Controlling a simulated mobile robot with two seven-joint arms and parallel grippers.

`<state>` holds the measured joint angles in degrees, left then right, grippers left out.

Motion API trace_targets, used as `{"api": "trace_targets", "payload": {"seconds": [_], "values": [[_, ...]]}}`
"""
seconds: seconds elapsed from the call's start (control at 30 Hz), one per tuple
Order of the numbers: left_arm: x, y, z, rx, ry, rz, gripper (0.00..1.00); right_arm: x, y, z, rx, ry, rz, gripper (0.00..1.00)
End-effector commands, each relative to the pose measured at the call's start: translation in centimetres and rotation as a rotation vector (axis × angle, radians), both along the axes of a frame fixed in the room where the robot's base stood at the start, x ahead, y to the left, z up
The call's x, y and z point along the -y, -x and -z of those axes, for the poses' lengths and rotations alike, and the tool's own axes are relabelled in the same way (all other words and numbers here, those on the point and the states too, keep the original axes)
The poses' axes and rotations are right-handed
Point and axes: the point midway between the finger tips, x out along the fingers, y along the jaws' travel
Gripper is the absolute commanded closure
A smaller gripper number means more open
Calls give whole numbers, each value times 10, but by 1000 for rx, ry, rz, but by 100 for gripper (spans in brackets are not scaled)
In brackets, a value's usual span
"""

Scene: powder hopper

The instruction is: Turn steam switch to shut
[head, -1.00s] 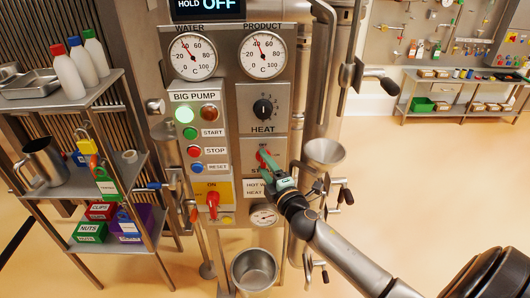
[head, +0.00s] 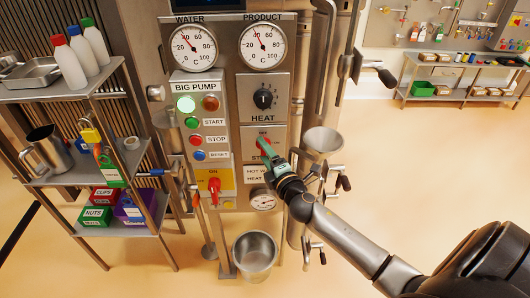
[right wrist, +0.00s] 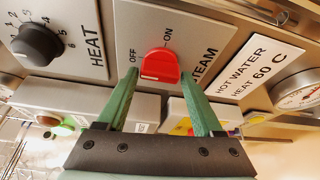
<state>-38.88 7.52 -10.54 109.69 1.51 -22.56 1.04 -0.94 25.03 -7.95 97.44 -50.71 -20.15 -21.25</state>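The steam switch (right wrist: 160,66) is a red knob on a grey plate marked OFF, ON and STEAM in the right wrist view. In the head view it (head: 264,143) is mostly hidden by my fingers. My right gripper (right wrist: 160,74) has its green fingers on either side of the knob, with a narrow gap showing at each side. It is open around the knob, not clamped. In the head view my right gripper (head: 266,146) reaches the steam plate from the lower right. My left gripper is not in view.
The black HEAT knob (head: 263,98) sits just above the steam plate. The big pump buttons (head: 194,123) and a red ON switch (head: 214,185) are to the left. The floor at right is clear.

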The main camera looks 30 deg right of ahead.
Motion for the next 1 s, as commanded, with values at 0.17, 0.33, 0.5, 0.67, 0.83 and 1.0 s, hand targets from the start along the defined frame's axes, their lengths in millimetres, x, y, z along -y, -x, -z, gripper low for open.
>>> {"api": "trace_targets", "payload": {"seconds": [0.17,0.33,0.5,0.67,0.83,1.0], "values": [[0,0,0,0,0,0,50,0,0,0,0,-2,0,10],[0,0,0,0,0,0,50,0,0,0,1,-4,0,10],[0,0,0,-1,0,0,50,-1,3,0,2,-5,0,10],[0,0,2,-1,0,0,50,-4,21,1,-1,-4,-2,10],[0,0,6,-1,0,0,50,-8,51,-1,-1,-4,-1,10],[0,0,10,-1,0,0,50,-13,82,-1,-2,-6,0,10]]}}
